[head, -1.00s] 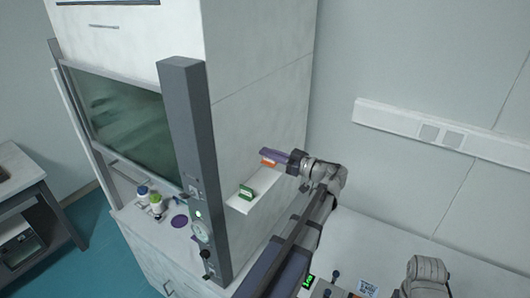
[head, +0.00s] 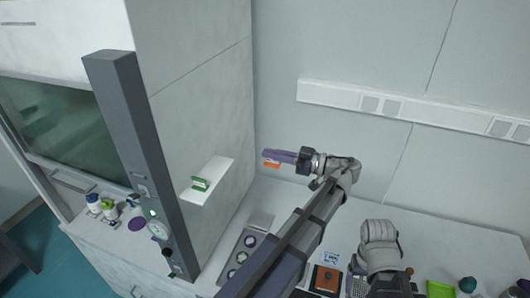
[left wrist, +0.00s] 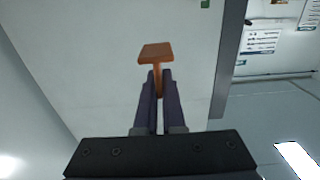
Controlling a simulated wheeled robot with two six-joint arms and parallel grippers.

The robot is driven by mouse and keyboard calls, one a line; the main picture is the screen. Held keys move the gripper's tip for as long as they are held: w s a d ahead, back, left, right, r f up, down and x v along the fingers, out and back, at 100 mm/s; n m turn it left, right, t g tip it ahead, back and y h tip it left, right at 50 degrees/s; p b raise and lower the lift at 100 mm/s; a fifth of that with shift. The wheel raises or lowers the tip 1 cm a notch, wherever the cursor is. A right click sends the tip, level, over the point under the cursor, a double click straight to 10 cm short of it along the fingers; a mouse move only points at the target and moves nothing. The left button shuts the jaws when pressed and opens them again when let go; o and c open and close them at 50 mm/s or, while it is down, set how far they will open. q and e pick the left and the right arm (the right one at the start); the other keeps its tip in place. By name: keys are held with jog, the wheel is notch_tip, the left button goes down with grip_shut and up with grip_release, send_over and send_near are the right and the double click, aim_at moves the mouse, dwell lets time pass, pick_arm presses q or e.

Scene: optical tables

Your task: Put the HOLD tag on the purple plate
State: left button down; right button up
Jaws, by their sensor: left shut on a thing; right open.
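My left gripper (head: 275,158) is shut on an orange tag (head: 271,164), held in the air to the right of a small white shelf. In the left wrist view the orange tag (left wrist: 156,53) has a flat head on a stem, and the stem is between the fingertips (left wrist: 158,80). No lettering is readable, so I cannot confirm that it says HOLD. A flat purple disc (head: 137,224), which looks like the purple plate, lies on the fume hood's worktop at the left, behind the grey post. My right arm shows at the lower right, but its gripper is not visible.
A green tag (head: 200,184) sits on the white shelf (head: 216,176). The grey post (head: 130,150) stands between my left arm and the purple disc. Small bottles (head: 94,204) stand near the disc. A tray with round wells (head: 239,258) lies on the bench below my arm.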

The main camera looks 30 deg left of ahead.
notch_tip(320, 180, down, 20)
jog(key=b, duration=2)
jog(key=shift+f, duration=0.15)
